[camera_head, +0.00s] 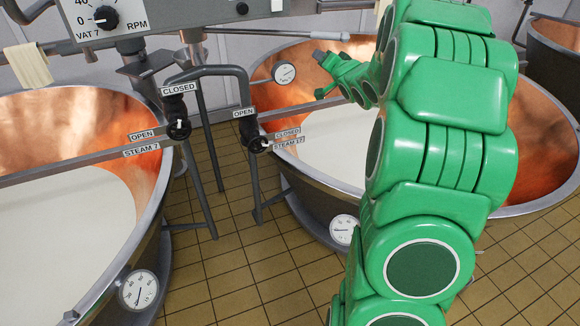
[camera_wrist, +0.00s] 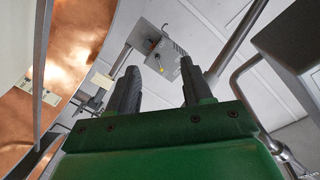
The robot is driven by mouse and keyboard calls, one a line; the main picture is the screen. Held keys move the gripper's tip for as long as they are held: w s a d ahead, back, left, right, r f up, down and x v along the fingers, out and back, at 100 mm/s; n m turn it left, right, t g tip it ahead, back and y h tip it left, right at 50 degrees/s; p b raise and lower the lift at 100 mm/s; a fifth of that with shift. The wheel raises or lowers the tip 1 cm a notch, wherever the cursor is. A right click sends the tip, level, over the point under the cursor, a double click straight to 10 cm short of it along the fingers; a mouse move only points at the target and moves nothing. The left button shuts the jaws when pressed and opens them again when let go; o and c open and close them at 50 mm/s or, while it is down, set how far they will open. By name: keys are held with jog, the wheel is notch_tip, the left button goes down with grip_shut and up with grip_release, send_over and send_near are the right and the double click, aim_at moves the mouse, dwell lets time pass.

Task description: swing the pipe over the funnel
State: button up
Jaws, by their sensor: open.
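My gripper (camera_wrist: 160,65) is open, with its two dark fingers apart and nothing between them in the wrist view. In the head view its end (camera_head: 324,62) is over the rim area of the right vat, small and partly hidden by my green arm. A slim grey horizontal pipe (camera_head: 270,34) with a rounded end runs above the right vat, just above my gripper and apart from it. A grey diagonal pipe (camera_wrist: 236,38) shows right of the fingers in the wrist view; I cannot tell if it is the same one.
A left copper vat (camera_head: 70,150) and a right copper vat (camera_head: 335,190) hold white liquid. Dark bent steam pipes (camera_head: 212,70) with black valves stand between them. A control box (camera_head: 115,18) hangs above.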

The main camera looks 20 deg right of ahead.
jog(key=s+a+f+n+g, duration=0.2)
jog(key=s+a+f+g, duration=0.1)
jog(key=s+a, duration=0.5)
jog(key=s+a+f+n+g, duration=0.2)
jog(key=s+a+g, duration=0.4)
jog(key=s, duration=0.6)
jog(key=s+a+f+n+g, duration=0.2)
jog(key=s+a+f+g, duration=0.1)
jog(key=s+a, duration=0.7)
jog(key=shift+s+f+g, duration=0.15)
jog(key=shift+f+g, duration=0.25)
jog(key=shift+g, duration=0.3)
